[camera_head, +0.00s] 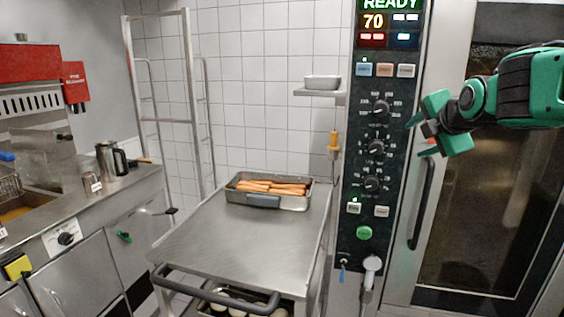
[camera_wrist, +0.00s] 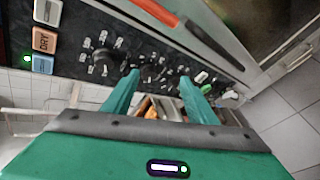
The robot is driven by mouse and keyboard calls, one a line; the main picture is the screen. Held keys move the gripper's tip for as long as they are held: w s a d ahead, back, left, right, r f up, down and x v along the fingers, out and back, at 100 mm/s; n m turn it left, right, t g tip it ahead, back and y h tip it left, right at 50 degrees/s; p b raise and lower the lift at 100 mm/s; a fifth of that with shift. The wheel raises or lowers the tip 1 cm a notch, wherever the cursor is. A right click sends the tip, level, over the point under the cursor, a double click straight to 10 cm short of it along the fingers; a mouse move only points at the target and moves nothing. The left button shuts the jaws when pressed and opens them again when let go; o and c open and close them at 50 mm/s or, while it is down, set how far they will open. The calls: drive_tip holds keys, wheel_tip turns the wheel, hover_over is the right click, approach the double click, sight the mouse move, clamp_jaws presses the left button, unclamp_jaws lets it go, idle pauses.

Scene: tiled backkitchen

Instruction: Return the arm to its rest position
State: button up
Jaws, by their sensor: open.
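My gripper (camera_head: 424,136) is green and open, with nothing between its fingers. In the head view it is at the upper right, in front of the oven, beside the control panel and above the door handle. My arm reaches in from the right edge. In the wrist view the two green fingers (camera_wrist: 160,98) stand apart, with the dark control panel (camera_wrist: 140,50) beyond them.
The oven's control panel (camera_head: 377,150) reads READY and 70. The oven door handle (camera_head: 422,205) hangs just below my gripper. A steel cart (camera_head: 235,238) bears a tray (camera_head: 295,203) of sausages. A counter with a kettle (camera_head: 108,159) stands left.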

drive_tip(key=s+d+f+m+g, duration=0.45)
drive_tip(key=s+f+m, duration=0.35)
drive_tip(key=s+f, duration=0.2)
drive_tip(key=s+f+m+g, duration=0.2)
drive_tip(key=s+f+m, duration=0.3)
drive_tip(key=s, duration=0.4)
drive_tip(key=s+f+m+g+y, duration=0.1)
drive_tip(key=s+f+m+g, duration=0.2)
drive_tip(key=s+f+m, duration=0.2)
drive_tip(key=s+f+m+g, duration=0.2)
drive_tip(key=s+f+m, duration=0.3)
drive_tip(key=s+m, duration=0.4)
drive_tip(key=s, duration=0.4)
drive_tip(key=shift+s+f+g+y, duration=0.25)
drive_tip(key=shift+s+g+y, duration=0.05)
drive_tip(key=shift+s+g, duration=0.05)
drive_tip(key=shift+w+f, duration=0.25)
drive_tip(key=shift+w, duration=0.4)
